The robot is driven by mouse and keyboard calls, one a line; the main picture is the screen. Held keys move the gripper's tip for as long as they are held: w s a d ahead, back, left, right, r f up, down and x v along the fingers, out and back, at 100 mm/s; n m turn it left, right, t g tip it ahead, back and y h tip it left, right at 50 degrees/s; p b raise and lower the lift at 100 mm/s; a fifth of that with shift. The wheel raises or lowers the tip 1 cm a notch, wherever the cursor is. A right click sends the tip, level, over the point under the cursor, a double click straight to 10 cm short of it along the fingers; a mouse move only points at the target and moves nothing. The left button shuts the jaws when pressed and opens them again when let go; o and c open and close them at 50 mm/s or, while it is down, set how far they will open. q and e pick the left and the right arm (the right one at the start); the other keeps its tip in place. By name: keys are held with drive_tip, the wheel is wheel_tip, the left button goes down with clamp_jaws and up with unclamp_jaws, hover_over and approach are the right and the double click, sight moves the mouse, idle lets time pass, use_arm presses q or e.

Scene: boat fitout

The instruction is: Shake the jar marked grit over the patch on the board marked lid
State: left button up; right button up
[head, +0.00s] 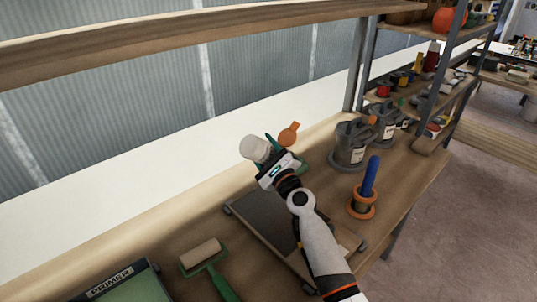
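My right arm comes in from the lower right. Its gripper (266,160) is raised over the far end of the board and closed around a pale, whitish-grey jar (253,148). The jar is tilted, with its rounded end toward the upper left; no marking on it is readable. Below lies a brown board (348,240) with a dark grey patch (262,215) and small grey blocks at its corners. My arm hides part of the board and patch, and no "lid" marking shows. My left gripper is not in view.
A paint roller (203,254) and a green tray marked PRIMER (120,286) lie at the front left. Grey cans (350,145) stand behind the board at right. A blue-handled tool stands in an orange-rimmed pot (361,204). Shelving (440,100) rises at the back right.

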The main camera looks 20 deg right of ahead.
drive_tip(key=w, duration=0.1)
drive_tip(key=w+r, duration=0.1)
drive_tip(key=w+a, duration=0.1)
drive_tip(key=shift+w+a+r, duration=0.1)
drive_tip(key=shift+w+r, duration=0.1)
drive_tip(key=shift+r, duration=0.2)
